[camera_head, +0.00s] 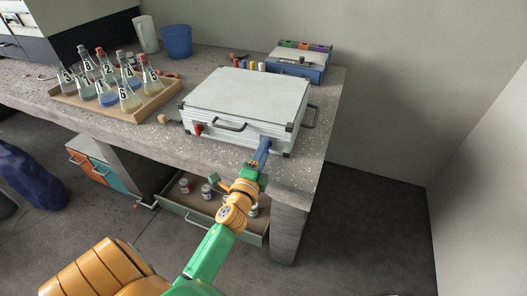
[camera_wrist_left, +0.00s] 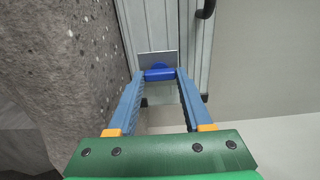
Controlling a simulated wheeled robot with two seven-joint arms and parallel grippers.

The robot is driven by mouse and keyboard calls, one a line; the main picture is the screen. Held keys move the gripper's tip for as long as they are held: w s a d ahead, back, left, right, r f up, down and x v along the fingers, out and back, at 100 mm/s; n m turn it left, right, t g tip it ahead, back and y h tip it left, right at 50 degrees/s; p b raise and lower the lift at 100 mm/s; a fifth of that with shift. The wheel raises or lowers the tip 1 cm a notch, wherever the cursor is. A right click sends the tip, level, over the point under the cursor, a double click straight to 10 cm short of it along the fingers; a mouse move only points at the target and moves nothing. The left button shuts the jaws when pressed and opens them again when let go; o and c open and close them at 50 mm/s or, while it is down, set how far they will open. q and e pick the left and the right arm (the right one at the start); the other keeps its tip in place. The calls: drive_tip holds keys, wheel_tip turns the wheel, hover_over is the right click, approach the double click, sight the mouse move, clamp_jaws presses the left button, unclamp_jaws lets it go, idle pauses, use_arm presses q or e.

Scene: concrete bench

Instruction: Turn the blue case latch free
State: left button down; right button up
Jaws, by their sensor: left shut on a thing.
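A silver case (camera_head: 246,95) lies closed on the concrete bench, with a dark handle (camera_head: 230,125) and a red latch (camera_head: 198,129) on its front side. The blue latch (camera_wrist_left: 159,73) shows in the left wrist view against a pale metal plate on the case's ribbed side. My left gripper (camera_head: 265,145) reaches the right part of the case front, its blue fingers shut on the blue latch, one fingertip at each end. In the head view the fingers hide most of this latch. My right gripper is in neither view.
A wooden tray (camera_head: 143,113) of numbered flasks stands left of the case. A blue box (camera_head: 297,72) stands behind it, and a blue cup (camera_head: 176,42) at the back. An open drawer (camera_head: 188,217) with small jars is below the bench edge, under my left arm.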

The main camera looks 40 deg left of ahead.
use_arm(q)
drive_tip(key=shift+r, duration=0.1)
idle(0.4)
drive_tip(key=shift+c, duration=1.6)
unclamp_jaws()
